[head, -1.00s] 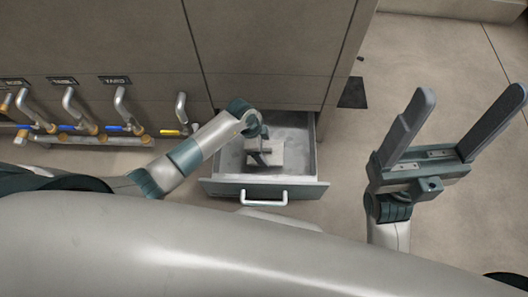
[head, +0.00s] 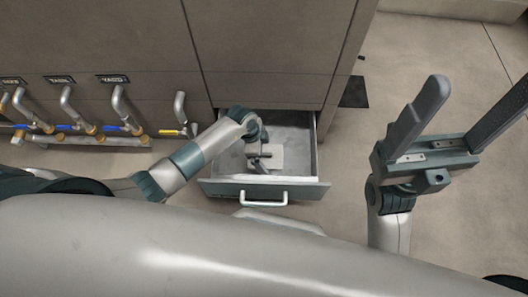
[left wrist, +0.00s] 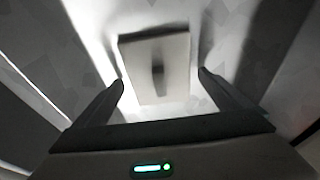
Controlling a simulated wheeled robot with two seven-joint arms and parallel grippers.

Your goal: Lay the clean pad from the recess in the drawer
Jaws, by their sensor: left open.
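The pale square pad (head: 275,161) lies in the open grey drawer (head: 307,184), near its middle. In the left wrist view the pad (left wrist: 176,80) shows ahead of and between the two fingers, with a dark mark or shadow down its middle. My left gripper (head: 257,162) reaches down into the drawer over the pad's left part. It is open, with a finger to each side of the pad in the left wrist view (left wrist: 160,80). Whether the fingers touch the pad cannot be told. My right gripper (head: 482,98) is open and empty, raised at the right.
The drawer front with its white handle (head: 263,199) stands pulled out from the tan cabinet (head: 265,50). Pipes with blue and yellow valve levers (head: 105,128) run along the cabinet at left. The floor (head: 350,170) right of the drawer is clear.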

